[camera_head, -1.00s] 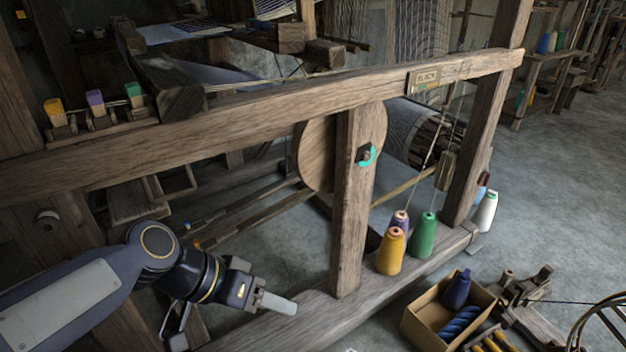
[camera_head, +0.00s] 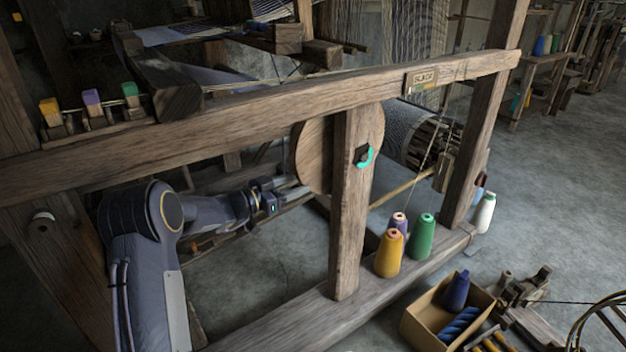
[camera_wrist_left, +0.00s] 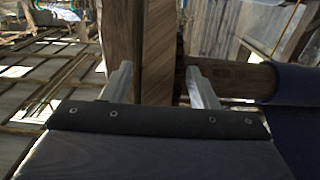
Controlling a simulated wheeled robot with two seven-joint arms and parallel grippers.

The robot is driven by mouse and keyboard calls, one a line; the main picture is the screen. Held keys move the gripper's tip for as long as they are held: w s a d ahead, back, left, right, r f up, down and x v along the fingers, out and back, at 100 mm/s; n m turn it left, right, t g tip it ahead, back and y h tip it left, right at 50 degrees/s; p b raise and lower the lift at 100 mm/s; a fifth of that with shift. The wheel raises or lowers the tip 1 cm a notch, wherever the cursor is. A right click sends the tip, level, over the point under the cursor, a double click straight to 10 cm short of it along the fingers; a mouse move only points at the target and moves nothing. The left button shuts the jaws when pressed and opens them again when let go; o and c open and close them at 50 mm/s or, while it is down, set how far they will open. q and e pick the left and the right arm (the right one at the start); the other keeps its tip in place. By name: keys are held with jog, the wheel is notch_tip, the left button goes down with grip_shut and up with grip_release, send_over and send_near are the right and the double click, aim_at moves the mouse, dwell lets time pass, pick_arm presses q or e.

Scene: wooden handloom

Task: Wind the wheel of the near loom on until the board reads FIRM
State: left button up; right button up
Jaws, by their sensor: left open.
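The wheel (camera_head: 312,150) is a wooden disc on the near loom, partly hidden behind an upright post (camera_head: 350,215). The board (camera_head: 421,79) on the top rail appears to read SLACK. A teal arc mark (camera_head: 368,157) shows beside a dark hub on the post. My left gripper (camera_head: 298,186) is at the wheel's lower left edge. In the left wrist view my left gripper (camera_wrist_left: 160,88) is open, with an upright wooden edge, seemingly the wheel's rim (camera_wrist_left: 157,50), between its fingers. I cannot tell whether they touch it. My right gripper is out of view.
Yellow, purple and green thread cones (camera_head: 421,236) stand on the lower beam (camera_head: 290,325), right of the post. A cardboard box (camera_head: 424,325) with yarn is on the floor at lower right. The long top rail (camera_head: 230,118) runs above my left arm.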

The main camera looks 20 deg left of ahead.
aim_at(312, 178)
pick_arm(q)
jog(key=b+x, duration=0.1)
jog(key=x, duration=0.5)
jog(key=shift+w+d, duration=0.1)
jog(key=shift+d, duration=0.05)
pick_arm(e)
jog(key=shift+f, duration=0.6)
pick_arm(q)
jog(key=shift+c, duration=0.3)
